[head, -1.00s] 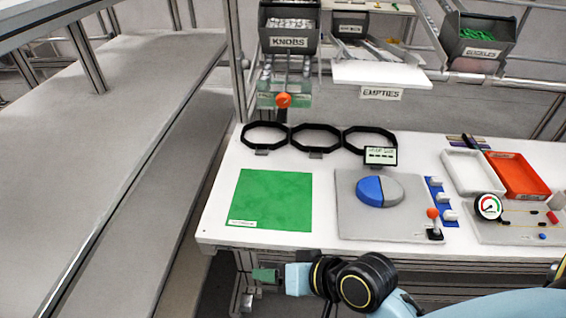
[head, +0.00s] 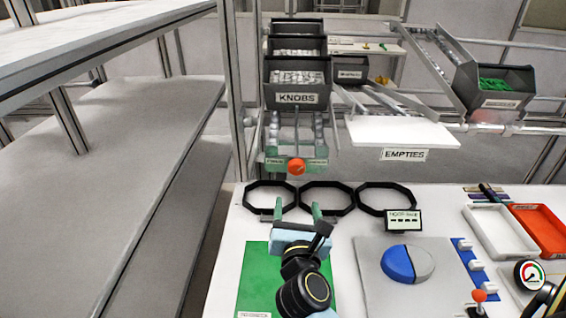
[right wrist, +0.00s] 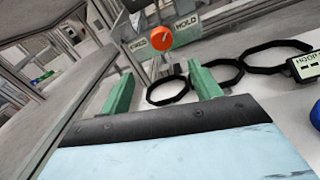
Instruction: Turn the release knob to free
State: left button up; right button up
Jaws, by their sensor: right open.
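The orange release knob (head: 296,166) sits at the front of a green panel below the KNOBS bin. In the right wrist view the knob (right wrist: 162,39) has a label at its left that seems to read FREED (right wrist: 138,44) and a HOLD label (right wrist: 187,22) at its right. I cannot tell which way the knob is set. My right gripper (head: 297,207) is open and empty, its two green fingers pointing toward the knob from the near side, apart from it. In the right wrist view the knob shows beyond and between the fingers (right wrist: 162,88). My left gripper is out of view.
Black octagonal rings (head: 327,199) lie on the white table under the knob. A green mat (head: 254,270), a grey plate with a blue and grey disc (head: 398,263) and a HOOP sign (head: 403,221) are nearer. The KNOBS bin (head: 297,82) and EMPTIES shelf (head: 400,131) stand above.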

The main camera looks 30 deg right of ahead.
jog(key=p, duration=0.1)
send_near(297, 170)
jog(key=x, duration=0.4)
jog(key=shift+r, duration=0.1)
jog(key=x, duration=0.3)
jog(key=shift+w+d, duration=0.15)
jog(key=shift+w, duration=0.05)
jog(key=shift+w+d, duration=0.1)
jog(key=shift+w, duration=0.2)
jog(key=c, duration=1)
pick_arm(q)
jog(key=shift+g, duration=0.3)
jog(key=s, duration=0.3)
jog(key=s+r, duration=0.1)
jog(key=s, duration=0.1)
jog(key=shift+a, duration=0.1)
pick_arm(e)
jog(key=shift+o, duration=0.2)
